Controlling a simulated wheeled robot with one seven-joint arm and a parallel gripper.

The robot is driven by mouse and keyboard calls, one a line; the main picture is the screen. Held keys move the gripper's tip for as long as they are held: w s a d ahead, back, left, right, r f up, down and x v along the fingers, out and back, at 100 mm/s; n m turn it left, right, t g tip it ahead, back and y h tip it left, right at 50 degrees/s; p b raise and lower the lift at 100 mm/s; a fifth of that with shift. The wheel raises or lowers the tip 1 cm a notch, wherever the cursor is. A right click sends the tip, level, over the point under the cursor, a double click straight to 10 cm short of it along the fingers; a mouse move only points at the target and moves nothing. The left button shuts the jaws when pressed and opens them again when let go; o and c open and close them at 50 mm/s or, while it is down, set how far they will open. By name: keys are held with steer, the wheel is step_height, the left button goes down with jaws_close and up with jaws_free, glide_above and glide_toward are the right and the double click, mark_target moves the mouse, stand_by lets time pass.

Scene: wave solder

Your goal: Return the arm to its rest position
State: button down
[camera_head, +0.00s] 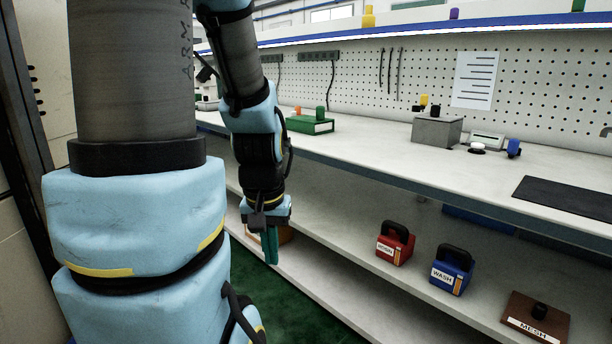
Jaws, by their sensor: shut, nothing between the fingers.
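My arm stands large on the left side of the head view, with light blue joint covers and dark links. Its forearm hangs down at the left of the workbench (365,150). My gripper (271,262) points downward, its teal fingers together and empty. It hangs in front of the lower shelf (325,270), apart from the bench top. Behind it an orange-brown object (285,234) is partly hidden.
A red container (394,250), a blue WASH container (452,277) and a brown MESH block (536,322) are on the lower shelf. A green box (310,125) and a grey box (436,132) stand on the bench. The green floor (300,318) is clear.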

step_height(320, 180, up, 22)
steer(key=p, duration=2.1)
steer(key=shift+r, duration=0.25)
